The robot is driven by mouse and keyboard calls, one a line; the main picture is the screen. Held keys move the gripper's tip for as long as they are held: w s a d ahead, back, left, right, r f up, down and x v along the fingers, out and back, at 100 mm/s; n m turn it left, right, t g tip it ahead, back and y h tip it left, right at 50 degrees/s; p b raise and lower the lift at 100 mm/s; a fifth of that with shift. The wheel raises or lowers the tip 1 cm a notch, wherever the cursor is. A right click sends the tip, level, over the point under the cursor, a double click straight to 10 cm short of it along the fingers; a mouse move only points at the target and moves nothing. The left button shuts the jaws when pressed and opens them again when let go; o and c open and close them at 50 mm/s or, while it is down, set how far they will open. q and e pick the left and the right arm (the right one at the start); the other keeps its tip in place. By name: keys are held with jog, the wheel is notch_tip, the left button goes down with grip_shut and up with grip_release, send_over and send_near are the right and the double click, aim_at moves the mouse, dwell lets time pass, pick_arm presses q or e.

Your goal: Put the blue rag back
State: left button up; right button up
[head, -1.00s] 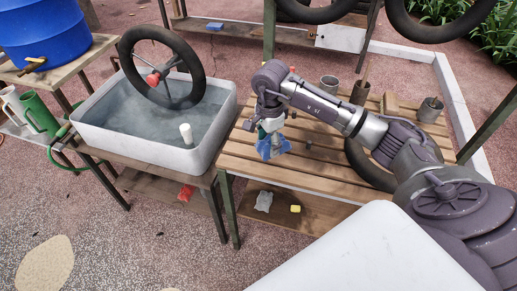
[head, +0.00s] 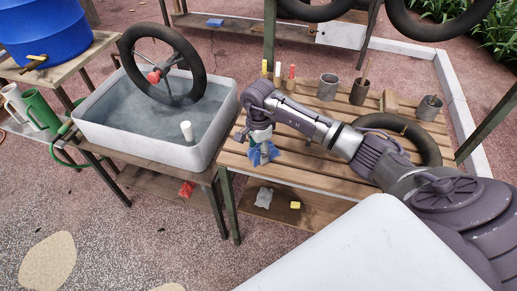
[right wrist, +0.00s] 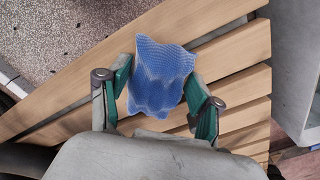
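The crumpled blue rag (head: 263,155) is at the left end of the slatted wooden bench (head: 312,172). It also shows in the right wrist view (right wrist: 158,75), between the two green fingers of my right gripper (right wrist: 160,88). The fingers are on either side of the rag, which bulges out beyond them. In the head view my right gripper (head: 262,138) points down with the rag below it. I cannot tell whether the rag touches the slats. My left gripper is not in view.
A tub of water (head: 92,122) with a wheel in it stands left of the bench. Tins (head: 327,87), upright bottles and a tyre (head: 430,148) are on the bench. A grey rag (head: 264,197) and yellow block (head: 295,205) lie on the low shelf, a red rag (head: 186,189) under the tub.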

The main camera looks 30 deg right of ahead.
aim_at(258, 149)
jog(key=o, duration=0.4)
jog(key=shift+r, duration=0.2)
notch_tip(258, 149, up, 12)
jog(key=shift+f+b, duration=0.1)
jog(key=shift+b, duration=0.7)
